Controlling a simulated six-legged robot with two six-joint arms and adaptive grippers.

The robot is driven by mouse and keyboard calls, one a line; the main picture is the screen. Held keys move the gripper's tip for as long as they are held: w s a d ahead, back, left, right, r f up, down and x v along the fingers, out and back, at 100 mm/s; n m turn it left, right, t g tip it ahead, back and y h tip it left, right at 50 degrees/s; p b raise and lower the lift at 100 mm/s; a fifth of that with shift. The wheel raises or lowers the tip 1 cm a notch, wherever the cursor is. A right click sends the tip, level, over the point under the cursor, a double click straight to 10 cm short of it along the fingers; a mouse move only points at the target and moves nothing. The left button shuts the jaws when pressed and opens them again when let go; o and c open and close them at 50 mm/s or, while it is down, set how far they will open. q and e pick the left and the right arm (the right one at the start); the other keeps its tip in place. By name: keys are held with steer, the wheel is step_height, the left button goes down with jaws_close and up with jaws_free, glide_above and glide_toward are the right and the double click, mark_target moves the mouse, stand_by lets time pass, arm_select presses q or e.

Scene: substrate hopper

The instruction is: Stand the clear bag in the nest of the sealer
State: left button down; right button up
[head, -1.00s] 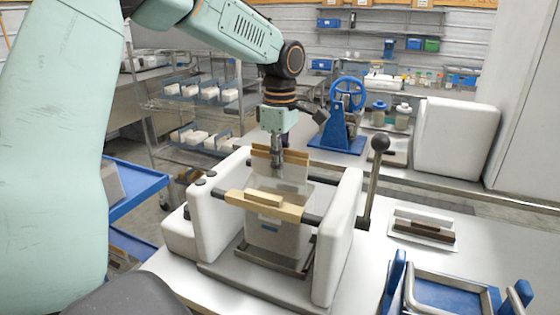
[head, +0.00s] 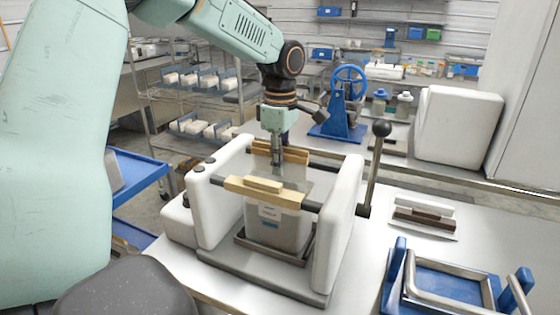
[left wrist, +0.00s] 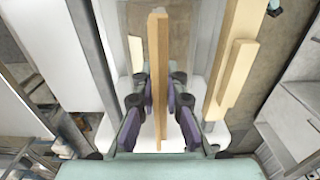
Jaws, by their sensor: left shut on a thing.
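The clear bag (head: 283,228) hangs upright between the sealer's white side blocks, with a small blue-marked label on its front. Its lower end is in the dark-rimmed nest (head: 304,249); I cannot tell whether it bears on the nest floor. A wooden bar (head: 262,192) of the sealer crosses in front of the bag and hides part of it; it also shows in the left wrist view (left wrist: 236,60). My left gripper (head: 277,168) points down, shut on the bag's top, behind that bar. In the left wrist view its fingers (left wrist: 160,100) flank a thin wooden strip. My right gripper is out of view.
The sealer's lever with a black knob (head: 381,129) stands to its right. A small holder with a brown bar (head: 425,217) and a blue frame (head: 440,283) lie further right on the bench. A blue wheeled press (head: 346,105) stands behind.

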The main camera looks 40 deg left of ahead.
arm_select(q)
steer(key=shift+d+r+p, duration=0.1)
steer(key=shift+r+p, duration=0.1)
steer(key=shift+p, duration=0.2)
steer(key=shift+f, duration=0.55)
stand_by(0.7)
steer(key=c, duration=1.4)
jaws_free()
steer(key=shift+s, duration=0.1)
steer(key=shift+o, duration=0.3)
steer(key=shift+f, duration=0.15)
step_height(320, 180, up, 12)
steer(key=shift+r, duration=0.1)
